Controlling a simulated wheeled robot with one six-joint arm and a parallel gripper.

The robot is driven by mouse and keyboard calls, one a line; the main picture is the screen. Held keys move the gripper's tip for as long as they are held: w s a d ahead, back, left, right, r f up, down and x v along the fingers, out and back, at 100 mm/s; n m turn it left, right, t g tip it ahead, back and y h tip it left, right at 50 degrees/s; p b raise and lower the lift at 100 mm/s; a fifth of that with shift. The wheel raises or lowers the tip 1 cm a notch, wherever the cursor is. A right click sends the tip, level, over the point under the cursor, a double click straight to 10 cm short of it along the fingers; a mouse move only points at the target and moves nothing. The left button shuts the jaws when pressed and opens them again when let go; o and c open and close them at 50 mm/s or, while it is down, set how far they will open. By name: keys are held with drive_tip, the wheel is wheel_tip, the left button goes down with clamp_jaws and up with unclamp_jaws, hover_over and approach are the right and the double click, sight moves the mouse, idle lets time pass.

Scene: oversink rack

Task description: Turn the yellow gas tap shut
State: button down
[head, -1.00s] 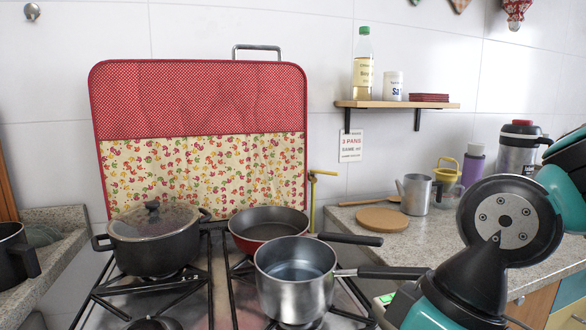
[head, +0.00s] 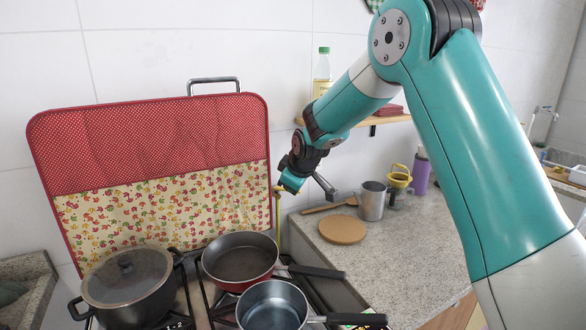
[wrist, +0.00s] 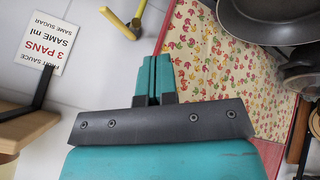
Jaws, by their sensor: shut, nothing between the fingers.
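The yellow gas tap (wrist: 120,24) shows in the wrist view near the top, against the white tiles, with its bar at an angle to a short yellow stub. My gripper (wrist: 155,64) is shut and empty; its teal fingers lie together, apart from the tap in the picture. In the head view, the end of my arm is beside the yellow tap (head: 278,190), at the right edge of the red splash cover. There my gripper partly hides the tap, and I cannot tell whether they touch. The yellow pipe runs down below it.
The patterned cover (head: 160,215) stands behind the stove at left. A lidded pot (head: 128,275), a red pan (head: 240,255) and a steel saucepan (head: 272,305) sit on the burners. The shelf (head: 390,118) and sign (wrist: 42,42) are nearby. A metal mug (head: 371,201) stands on the right counter.

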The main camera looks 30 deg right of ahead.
drive_tip(key=w+d+f+p, duration=0.5)
drive_tip(key=w+f, duration=0.3)
drive_tip(key=w, duration=0.2)
drive_tip(key=shift+w+d+h+p, duration=0.15)
drive_tip(key=shift+d+h+p, duration=0.15)
drive_tip(key=shift+p, duration=0.1)
